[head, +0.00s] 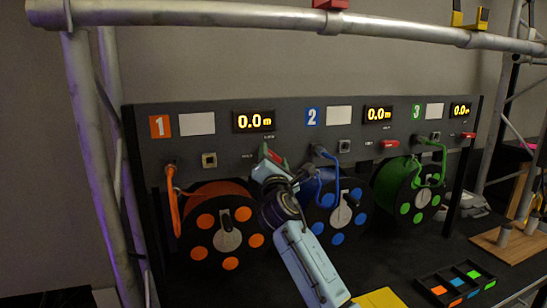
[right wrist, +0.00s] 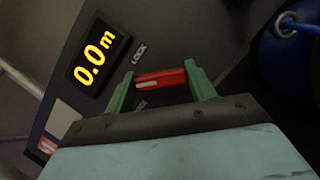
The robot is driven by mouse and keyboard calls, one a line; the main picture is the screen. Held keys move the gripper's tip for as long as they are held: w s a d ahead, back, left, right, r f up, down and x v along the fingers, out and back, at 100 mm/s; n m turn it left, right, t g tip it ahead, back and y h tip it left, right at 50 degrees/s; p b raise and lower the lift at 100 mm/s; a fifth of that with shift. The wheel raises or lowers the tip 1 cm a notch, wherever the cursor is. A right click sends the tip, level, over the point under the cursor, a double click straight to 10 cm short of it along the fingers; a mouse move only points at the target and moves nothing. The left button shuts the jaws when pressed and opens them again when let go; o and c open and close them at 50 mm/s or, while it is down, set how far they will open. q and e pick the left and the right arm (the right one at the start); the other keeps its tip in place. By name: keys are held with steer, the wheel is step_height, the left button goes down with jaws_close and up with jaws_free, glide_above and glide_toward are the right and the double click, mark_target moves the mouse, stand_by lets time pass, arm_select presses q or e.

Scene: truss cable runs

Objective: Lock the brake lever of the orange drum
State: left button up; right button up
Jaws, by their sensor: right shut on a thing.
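The orange drum (head: 222,232) hangs under panel section 1, with an orange cable at its left. Its red brake lever (right wrist: 160,78) shows in the right wrist view between the green fingers of my right gripper (right wrist: 161,88). The LOCK label (right wrist: 138,52) is printed beside the lever, and a second small label on its other side is too small to read. In the head view my right gripper (head: 272,156) is at the panel, right of the orange drum's upper edge, shut on the lever. The lever looks slanted on the panel there. My left gripper is out of view.
The blue drum (head: 322,222) is close to the right of my right arm, with a blue cable looping out. The green drum (head: 405,198) is further right. Scaffold tubes (head: 90,140) frame the left and top. A black tray (head: 455,285) with coloured pieces lies front right.

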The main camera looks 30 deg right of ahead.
steer(key=m+g+p, duration=0.1)
steer(key=m, duration=0.1)
steer(key=m+g+h+p, duration=0.1)
steer(key=m, duration=0.2)
steer(key=shift+r+m, duration=0.2)
steer(key=shift+m, duration=0.1)
steer(key=m+g+p, duration=0.2)
steer(key=m+p, duration=0.2)
steer(key=m, duration=0.1)
steer(key=shift+d, duration=0.1)
steer(key=shift+m, duration=0.3)
steer(key=shift+f, duration=0.1)
steer(key=o, duration=1)
steer(key=v, duration=0.4)
steer(key=b+v, duration=0.1)
steer(key=v, duration=0.8)
steer(key=shift+s+r+b, duration=0.3)
steer(key=shift+r+b, duration=0.05)
steer(key=shift+f+y, duration=0.1)
steer(key=shift+y, duration=0.2)
